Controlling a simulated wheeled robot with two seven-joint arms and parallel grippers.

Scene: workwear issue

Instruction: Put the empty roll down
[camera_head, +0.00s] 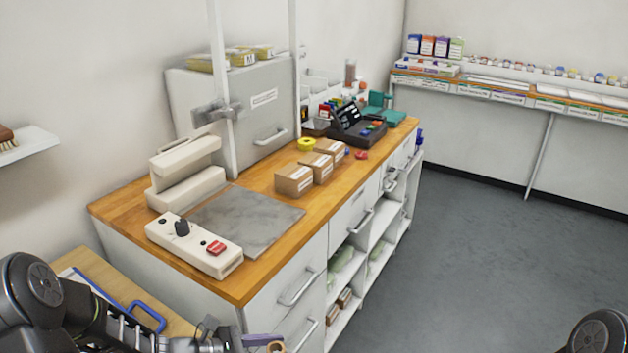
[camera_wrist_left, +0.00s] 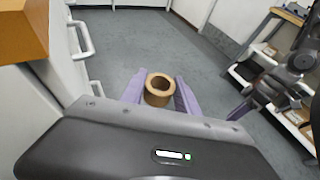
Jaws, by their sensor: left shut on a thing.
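The empty roll is a short brown cardboard tube (camera_wrist_left: 158,99), seen in the left wrist view with its hollow end facing up. My left gripper (camera_wrist_left: 158,92) is shut on it, one purple finger on each side. In the head view this gripper (camera_head: 264,345) is at the bottom edge, in front of the counter's drawers, and only a bit of the roll shows. The left wrist view also shows my right gripper (camera_wrist_left: 240,108) at the right, with purple fingertips; its jaw gap is not clear.
The wooden counter (camera_head: 262,281) holds a heat sealer (camera_head: 187,185), a grey plate (camera_head: 262,220), a control box (camera_head: 193,246) and small cartons (camera_head: 294,180). A low wooden surface with a blue-handled item (camera_head: 148,317) is at lower left. The grey floor (camera_head: 470,260) at right is clear.

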